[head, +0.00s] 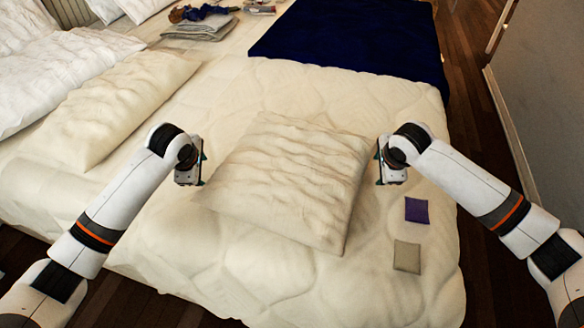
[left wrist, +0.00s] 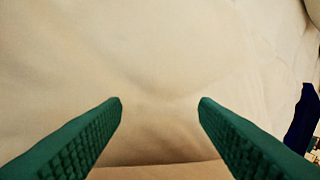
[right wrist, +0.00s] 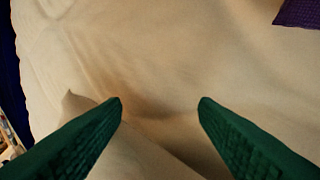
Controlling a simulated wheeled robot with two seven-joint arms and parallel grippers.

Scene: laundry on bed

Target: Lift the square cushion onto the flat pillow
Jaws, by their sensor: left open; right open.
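The square cushion (head: 290,180) is cream and wrinkled and lies on the bed between my two grippers. The flat pillow (head: 118,105) is a long cream pillow lying to the left of it, in front of the white pillows. My left gripper (head: 202,170) is open and empty by the cushion's left side; its green fingers (left wrist: 160,102) point at the pale bedding. My right gripper (head: 380,165) is open by the cushion's right side. In the right wrist view its fingers (right wrist: 160,102) spread near a cream edge, probably the cushion. Whether either gripper touches the cushion I cannot tell.
A purple cloth square (head: 416,210) and a grey one (head: 407,256) lie right of the cushion. A dark blue blanket (head: 350,38) covers the bed's far right. Folded grey cloths (head: 200,28) lie at the back. White pillows (head: 60,70) line the left.

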